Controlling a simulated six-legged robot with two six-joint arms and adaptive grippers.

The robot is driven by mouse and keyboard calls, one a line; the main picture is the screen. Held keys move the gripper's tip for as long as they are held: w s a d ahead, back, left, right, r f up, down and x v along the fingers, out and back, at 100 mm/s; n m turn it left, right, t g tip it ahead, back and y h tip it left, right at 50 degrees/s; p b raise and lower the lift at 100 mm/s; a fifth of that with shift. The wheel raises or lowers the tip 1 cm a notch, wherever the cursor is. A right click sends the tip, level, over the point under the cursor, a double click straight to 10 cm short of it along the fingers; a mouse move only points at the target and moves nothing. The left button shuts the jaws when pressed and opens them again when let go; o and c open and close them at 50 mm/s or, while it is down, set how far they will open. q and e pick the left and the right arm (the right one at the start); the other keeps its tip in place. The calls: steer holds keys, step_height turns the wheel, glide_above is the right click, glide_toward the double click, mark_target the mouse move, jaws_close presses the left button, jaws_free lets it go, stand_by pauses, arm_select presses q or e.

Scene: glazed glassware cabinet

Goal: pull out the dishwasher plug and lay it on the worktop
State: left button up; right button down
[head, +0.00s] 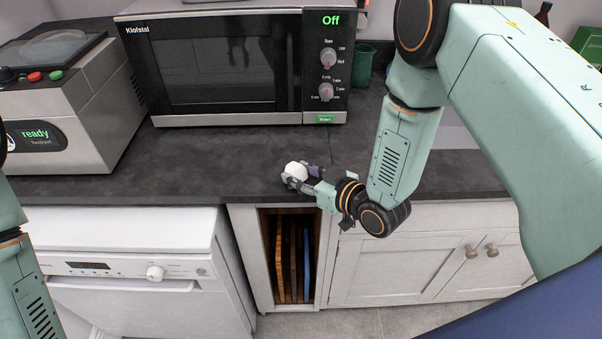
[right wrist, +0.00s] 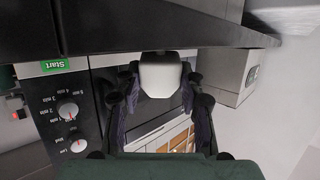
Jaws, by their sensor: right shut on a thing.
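The white plug (head: 296,170) is held in my right gripper (head: 299,176), over the front part of the dark worktop (head: 240,165). In the right wrist view the plug (right wrist: 162,76) sits between the two dark fingers, which are closed on its sides. I cannot tell whether it touches the worktop. The white dishwasher (head: 140,240) stands under the worktop at the left. No socket is seen with certainty. My left arm shows at the left edge, but its gripper is out of view.
A black and silver microwave (head: 225,70) stands behind the plug. A grey appliance (head: 75,100) with a green "ready" display is at the left. A green cup (head: 363,65) stands beside the microwave. Boards stand in a cabinet slot (head: 291,260) below. The worktop left of the gripper is clear.

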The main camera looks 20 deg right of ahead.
steer(key=c, duration=0.7)
jaws_free()
steer(key=shift+c, duration=0.2)
steer(key=v, duration=1.2)
